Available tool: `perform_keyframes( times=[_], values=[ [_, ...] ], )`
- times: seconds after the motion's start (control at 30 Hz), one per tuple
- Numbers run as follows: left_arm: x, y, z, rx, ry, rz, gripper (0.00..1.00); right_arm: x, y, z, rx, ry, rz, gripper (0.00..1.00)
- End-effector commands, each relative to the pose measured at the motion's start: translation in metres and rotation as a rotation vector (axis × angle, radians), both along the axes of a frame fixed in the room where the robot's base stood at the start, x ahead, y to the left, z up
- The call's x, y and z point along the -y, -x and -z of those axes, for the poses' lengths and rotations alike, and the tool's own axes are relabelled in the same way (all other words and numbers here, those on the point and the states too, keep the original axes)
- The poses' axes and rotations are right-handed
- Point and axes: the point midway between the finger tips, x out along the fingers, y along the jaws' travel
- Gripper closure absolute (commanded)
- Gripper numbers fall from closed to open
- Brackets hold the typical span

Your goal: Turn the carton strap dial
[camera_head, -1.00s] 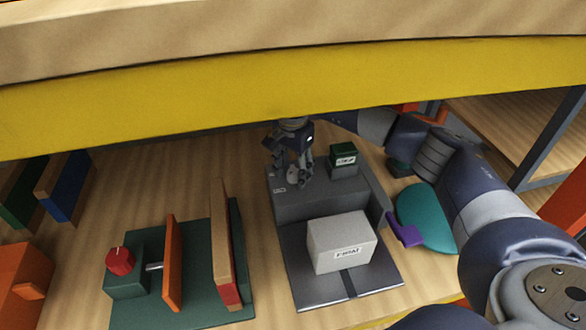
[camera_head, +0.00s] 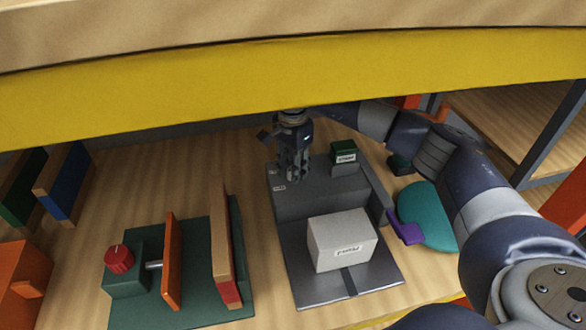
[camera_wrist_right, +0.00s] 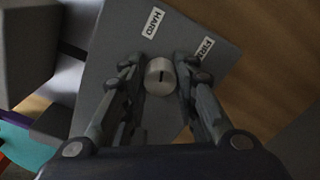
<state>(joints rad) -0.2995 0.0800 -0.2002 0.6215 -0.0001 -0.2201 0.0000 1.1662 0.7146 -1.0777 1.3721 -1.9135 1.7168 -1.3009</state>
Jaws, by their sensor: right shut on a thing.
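The silver carton strap dial (camera_wrist_right: 160,76) is a round knob with a dark slot, on top of a grey machine housing (camera_head: 325,197). In the right wrist view the slot runs nearly up and down. White labels reading HARD (camera_wrist_right: 153,22) and apparently FIRM (camera_wrist_right: 203,49) lie beyond it. My right gripper (camera_head: 293,177) reaches down over the housing's back left. Its fingers are shut on the dial, one on each side, as the right wrist view (camera_wrist_right: 161,80) shows. In the head view the fingers hide the dial. My left gripper is not in view.
A pale carton (camera_head: 341,242) sits on the machine's dark plate. A small green block (camera_head: 344,158) stands right of the gripper. A green fixture with a red knob (camera_head: 119,259) is at left; a teal piece (camera_head: 426,216) at right. A yellow beam (camera_head: 290,88) crosses above.

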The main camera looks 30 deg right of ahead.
Motion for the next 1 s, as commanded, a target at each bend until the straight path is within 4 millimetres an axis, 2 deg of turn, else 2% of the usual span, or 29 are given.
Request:
perform_keyframes(
  times=[0.6,1.0],
  values=[
    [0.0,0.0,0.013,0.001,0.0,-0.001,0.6,0.001,-0.001,0.0,0.001,0.001,0.564,0.96],
    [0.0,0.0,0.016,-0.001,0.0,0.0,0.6,0.001,-0.002,0.0,0.001,0.0,0.806,0.96]
  ],
)
